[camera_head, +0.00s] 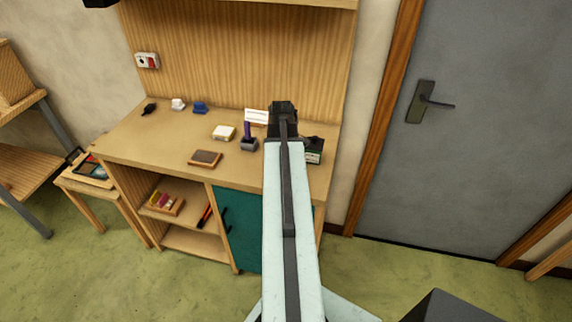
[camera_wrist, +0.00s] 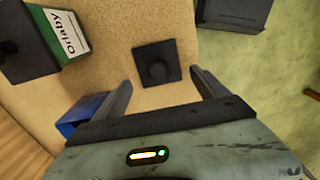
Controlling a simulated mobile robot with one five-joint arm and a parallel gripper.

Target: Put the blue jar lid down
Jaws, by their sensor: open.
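A dark square piece with a round knob (camera_wrist: 157,64) lies flat on the tan desk top (camera_wrist: 125,20) in the wrist view. It looks like a lid, dark rather than blue, and is hidden by my arm in the head view. My gripper (camera_wrist: 164,82) is open and empty, with the piece ahead between the lines of its fingers and apart from both. A blue box-like thing (camera_wrist: 73,122), perhaps the jar, stands beside the left finger and is partly hidden by my gripper. In the head view my gripper (camera_head: 283,104) is over the desk's right part.
A black and green box labelled "Oriaby" (camera_wrist: 50,42) stands near the piece. A grey door (camera_head: 465,110) is at right.

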